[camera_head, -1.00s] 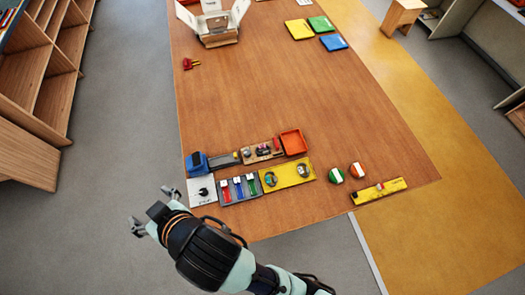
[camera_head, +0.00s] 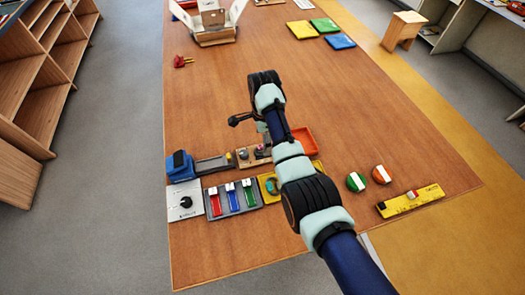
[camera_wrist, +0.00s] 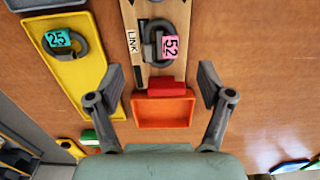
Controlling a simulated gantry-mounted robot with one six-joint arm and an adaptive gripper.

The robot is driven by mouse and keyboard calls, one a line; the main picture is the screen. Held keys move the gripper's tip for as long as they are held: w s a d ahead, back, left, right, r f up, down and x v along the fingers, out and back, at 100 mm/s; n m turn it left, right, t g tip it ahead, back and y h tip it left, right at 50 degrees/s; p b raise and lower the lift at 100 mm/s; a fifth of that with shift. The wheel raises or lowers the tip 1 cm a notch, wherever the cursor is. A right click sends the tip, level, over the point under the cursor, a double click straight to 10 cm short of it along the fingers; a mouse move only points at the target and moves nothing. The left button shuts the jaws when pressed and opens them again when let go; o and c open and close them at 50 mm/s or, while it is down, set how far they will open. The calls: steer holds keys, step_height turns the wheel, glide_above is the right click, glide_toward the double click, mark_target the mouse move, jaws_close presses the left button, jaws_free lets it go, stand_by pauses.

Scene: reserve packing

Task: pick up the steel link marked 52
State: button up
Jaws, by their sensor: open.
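The steel link marked 52 (camera_wrist: 158,50) is a dark ring with a pink tag. It lies on a wooden board (camera_wrist: 131,72) lettered LINK, at the top centre of the wrist view. In the head view the board (camera_head: 246,163) is partly behind my arm. My gripper (camera_wrist: 160,76) is open and empty, its two fingers spread wide on either side of the board's near end. The link shows beyond the fingertips, between their lines. Another dark link (camera_wrist: 79,36), with a green tag marked 25, lies on the yellow tray (camera_wrist: 92,85) to the left.
An orange tray (camera_wrist: 163,122) lies between the fingers in the wrist view, beside a red block (camera_wrist: 167,85). Sliders (camera_head: 232,198), a dial panel (camera_head: 184,203) and a blue device (camera_head: 180,167) stand left. Two striped round pieces (camera_head: 367,178) lie right.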

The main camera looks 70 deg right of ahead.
step_height(320, 180, down, 6)
steer(key=shift+a+r+b, duration=0.1)
steer(key=shift+b, duration=0.5)
steer(key=shift+r, duration=0.1)
steer(key=c, duration=1.3)
